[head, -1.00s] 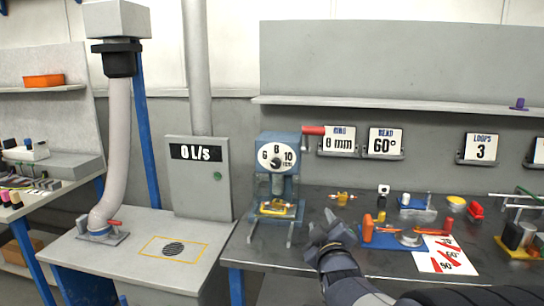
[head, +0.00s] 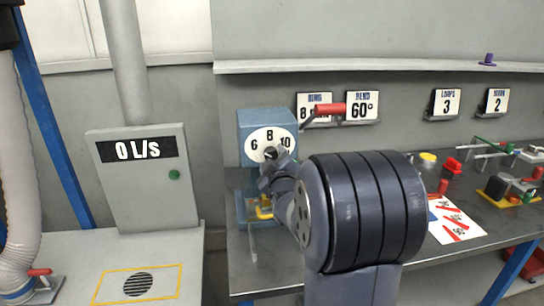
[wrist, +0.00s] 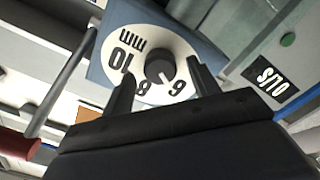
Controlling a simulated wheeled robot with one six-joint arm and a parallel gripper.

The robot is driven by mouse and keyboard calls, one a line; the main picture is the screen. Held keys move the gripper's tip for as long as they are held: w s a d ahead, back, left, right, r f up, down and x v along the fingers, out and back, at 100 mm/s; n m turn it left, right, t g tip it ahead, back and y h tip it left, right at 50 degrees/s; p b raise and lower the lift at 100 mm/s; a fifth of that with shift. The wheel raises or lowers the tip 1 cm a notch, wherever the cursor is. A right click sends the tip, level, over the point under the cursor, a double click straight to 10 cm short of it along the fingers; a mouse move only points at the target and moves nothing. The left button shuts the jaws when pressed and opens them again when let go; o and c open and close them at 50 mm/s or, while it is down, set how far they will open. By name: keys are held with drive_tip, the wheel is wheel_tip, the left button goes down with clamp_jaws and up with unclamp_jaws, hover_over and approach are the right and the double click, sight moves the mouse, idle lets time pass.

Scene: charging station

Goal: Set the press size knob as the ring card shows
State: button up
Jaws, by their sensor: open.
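The blue press (head: 262,120) stands at the left end of the dark bench with a white size dial (head: 254,142) marked 6, 8 and 10 mm. Its dark round knob (wrist: 160,70) has a pale mark that seems to point between 8 and 6, nearer 6. The ring card (head: 312,104) above the bench reads 8 mm, partly hidden by the press's red-handled lever (head: 330,109). My gripper (wrist: 160,74) is open in front of the dial, a finger on each side of the knob. I cannot tell whether they touch it. It also shows in the head view (head: 272,160).
The bend card (head: 362,106) reads 60°, right of the ring card. The red lever sticks out right of the dial, close above my arm. A grey box reading 0 L/s (head: 142,185) stands left of the press. My arm hides the bench's middle.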

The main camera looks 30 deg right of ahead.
drive_tip(key=shift+w+d, duration=0.15)
drive_tip(key=shift+w, duration=0.5)
drive_tip(key=shift+c, duration=0.3)
drive_tip(key=c, duration=0.9)
